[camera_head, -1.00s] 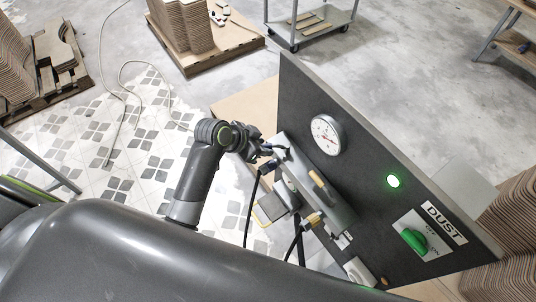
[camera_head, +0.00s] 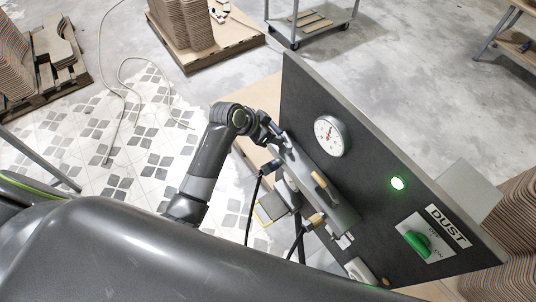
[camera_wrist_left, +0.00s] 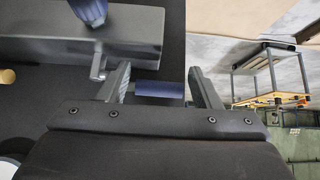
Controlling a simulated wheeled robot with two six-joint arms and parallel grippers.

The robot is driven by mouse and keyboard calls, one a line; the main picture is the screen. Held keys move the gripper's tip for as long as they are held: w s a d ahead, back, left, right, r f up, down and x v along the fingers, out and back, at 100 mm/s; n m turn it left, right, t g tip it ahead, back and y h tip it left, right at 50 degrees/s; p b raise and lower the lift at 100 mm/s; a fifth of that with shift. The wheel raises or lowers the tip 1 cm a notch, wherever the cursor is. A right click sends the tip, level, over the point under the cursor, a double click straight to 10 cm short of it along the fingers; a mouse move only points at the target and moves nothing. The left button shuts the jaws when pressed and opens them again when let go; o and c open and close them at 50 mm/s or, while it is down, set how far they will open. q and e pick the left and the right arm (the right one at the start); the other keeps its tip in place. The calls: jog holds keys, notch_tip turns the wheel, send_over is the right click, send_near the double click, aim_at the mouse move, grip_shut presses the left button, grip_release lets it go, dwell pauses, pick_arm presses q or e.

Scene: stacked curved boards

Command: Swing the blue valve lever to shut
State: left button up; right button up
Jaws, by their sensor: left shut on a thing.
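The blue lever handle (camera_wrist_left: 158,89) lies between the two fingers of my left gripper (camera_wrist_left: 159,72) in the left wrist view. It sits beside a grey metal pivot (camera_wrist_left: 98,62) on the grey manifold block (camera_wrist_left: 135,28). In the head view my left gripper (camera_head: 274,135) is at the upper end of the grey manifold (camera_head: 310,180) on the dark panel (camera_head: 330,110), and the lever is mostly hidden there. My left gripper is shut on the lever handle. My right gripper is not in view.
The panel also carries a round gauge (camera_head: 331,136), a lit green lamp (camera_head: 397,183), a green knob (camera_head: 416,242) and a "DUST" label (camera_head: 447,226).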

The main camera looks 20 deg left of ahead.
pick_arm(q)
jog(key=shift+w+d+r, duration=0.2)
jog(key=shift+r, duration=0.35)
jog(key=shift+w+d+r, duration=0.15)
jog(key=shift+w+r, duration=0.05)
jog(key=shift+r, duration=0.35)
jog(key=shift+a+r, duration=0.15)
jog(key=shift+r, duration=0.3)
jog(key=shift+c, duration=0.2)
jog(key=v, duration=0.3)
jog(key=s+v, duration=0.1)
jog(key=v, duration=0.1)
jog(key=shift+f, duration=0.35)
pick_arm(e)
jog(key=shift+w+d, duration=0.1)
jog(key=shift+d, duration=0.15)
